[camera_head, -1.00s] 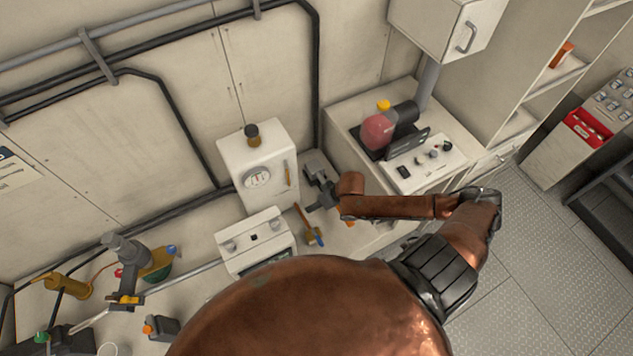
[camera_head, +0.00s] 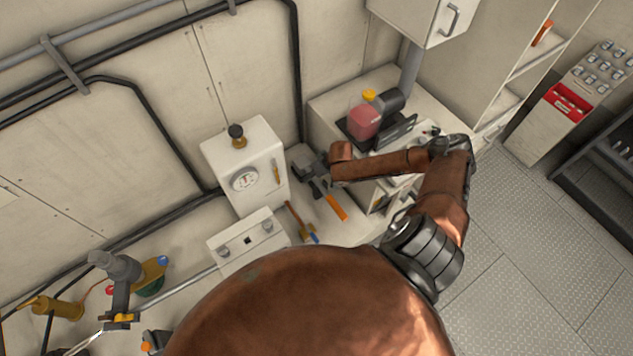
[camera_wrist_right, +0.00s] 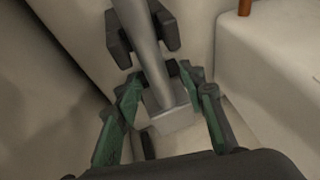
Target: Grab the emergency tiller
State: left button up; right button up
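A grey metal bar, which looks like the emergency tiller, shows in the right wrist view (camera_wrist_right: 150,60). It runs down to a pale square block, and a dark clamp-like piece sits around its upper part. My right gripper (camera_wrist_right: 163,95) has its green-grey fingers apart, one on each side of the bar's lower part. I see no clear contact. In the head view my right gripper (camera_head: 316,186) is small and dark, at the end of my copper arm, over the bench beside a grey metal piece (camera_head: 303,162). The tiller is hard to make out there. My left gripper is not visible.
A white box with a dial (camera_head: 244,170) stands left of the right gripper. An orange-handled tool (camera_head: 337,207) lies close below it. The floor (camera_head: 530,240) at the right is clear.

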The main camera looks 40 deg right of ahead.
jog(key=shift+w+f, duration=0.1)
jog(key=shift+f, duration=0.3)
jog(key=shift+f, duration=0.25)
dwell(0.3)
jog(key=shift+c, duration=0.4)
grip_shut()
jog(key=shift+w+r, duration=0.1)
